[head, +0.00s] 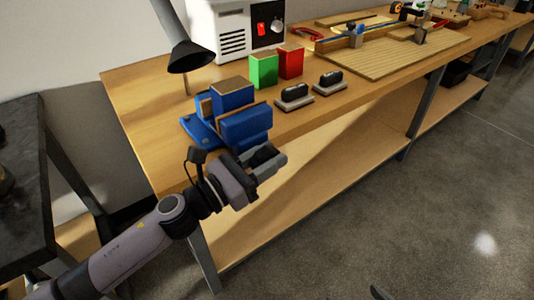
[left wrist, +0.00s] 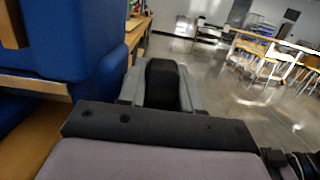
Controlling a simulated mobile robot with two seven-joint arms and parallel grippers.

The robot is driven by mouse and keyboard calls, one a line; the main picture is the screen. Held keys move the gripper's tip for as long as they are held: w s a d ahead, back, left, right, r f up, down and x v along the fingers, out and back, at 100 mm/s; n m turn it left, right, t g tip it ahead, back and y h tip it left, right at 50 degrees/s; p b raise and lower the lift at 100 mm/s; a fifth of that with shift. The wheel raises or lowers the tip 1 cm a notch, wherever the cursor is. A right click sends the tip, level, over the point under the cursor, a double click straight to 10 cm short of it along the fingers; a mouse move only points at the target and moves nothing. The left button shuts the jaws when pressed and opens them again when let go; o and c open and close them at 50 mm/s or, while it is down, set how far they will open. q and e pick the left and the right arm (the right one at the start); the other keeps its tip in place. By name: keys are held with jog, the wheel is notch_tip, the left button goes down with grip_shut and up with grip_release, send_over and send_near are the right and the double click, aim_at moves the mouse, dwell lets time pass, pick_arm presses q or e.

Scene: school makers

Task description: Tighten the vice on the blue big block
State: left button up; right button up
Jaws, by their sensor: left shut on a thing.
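The blue vice (head: 247,128) sits at the near left edge of the workbench and also fills the left of the left wrist view (left wrist: 75,40). The blue big block (head: 232,95) stands upright between its jaws, its wooden-coloured top showing. My left gripper (head: 268,161) is in front of the vice, below the bench top's edge. Its grey fingers (left wrist: 160,86) are shut on a black part, apparently the vice handle (left wrist: 162,82). The rest of the handle is hidden. My right gripper does not clearly show.
A green block (head: 263,71), a red block (head: 290,61) and two dark-handled grey tools (head: 294,96) stand right of the vice on the workbench (head: 350,100). A black lamp (head: 190,58) hangs behind it. Open floor lies in front.

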aim_at(254, 168)
pick_arm(q)
jog(key=shift+s, duration=0.1)
jog(key=o, duration=0.7)
jog(key=shift+b+v, duration=0.45)
jog(key=shift+v, duration=3.15)
